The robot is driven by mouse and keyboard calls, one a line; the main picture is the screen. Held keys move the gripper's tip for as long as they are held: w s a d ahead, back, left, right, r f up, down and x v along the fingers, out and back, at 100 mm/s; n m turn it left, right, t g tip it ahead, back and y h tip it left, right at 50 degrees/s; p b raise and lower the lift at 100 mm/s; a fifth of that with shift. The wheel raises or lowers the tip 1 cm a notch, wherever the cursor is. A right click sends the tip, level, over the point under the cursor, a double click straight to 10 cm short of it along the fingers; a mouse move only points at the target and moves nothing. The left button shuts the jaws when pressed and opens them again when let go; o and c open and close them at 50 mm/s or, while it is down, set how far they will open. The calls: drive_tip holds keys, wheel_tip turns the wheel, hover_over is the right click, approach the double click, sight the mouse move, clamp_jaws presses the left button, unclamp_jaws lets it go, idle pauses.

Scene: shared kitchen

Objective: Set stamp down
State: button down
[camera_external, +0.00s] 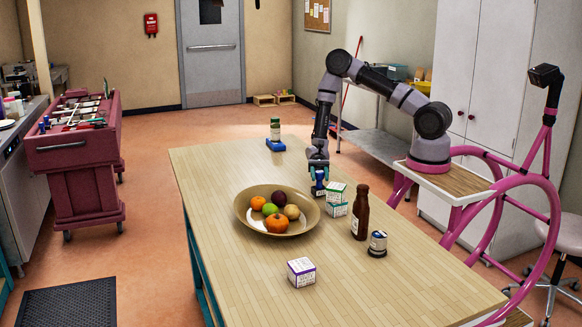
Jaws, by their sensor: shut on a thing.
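My gripper (318,168) points down over the far right part of the wooden table (225,185). It is shut on the stamp (319,181), a small blue upright piece, just behind the bowl's right rim. The fingers hide part of the stamp. I cannot tell whether its bottom touches the table.
A tan bowl (243,213) of fruit stands left of the stamp. Small boxes (335,193), a brown bottle (361,214) and a jar (378,244) stand to the right. A box (301,272) is in front. A blue item (275,145) lies at the back. The table's left side is clear.

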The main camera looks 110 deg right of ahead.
drive_tip(key=shift+f, duration=0.4)
drive_tip(key=shift+f, duration=0.1)
drive_tip(key=shift+c, duration=2)
unclamp_jaws()
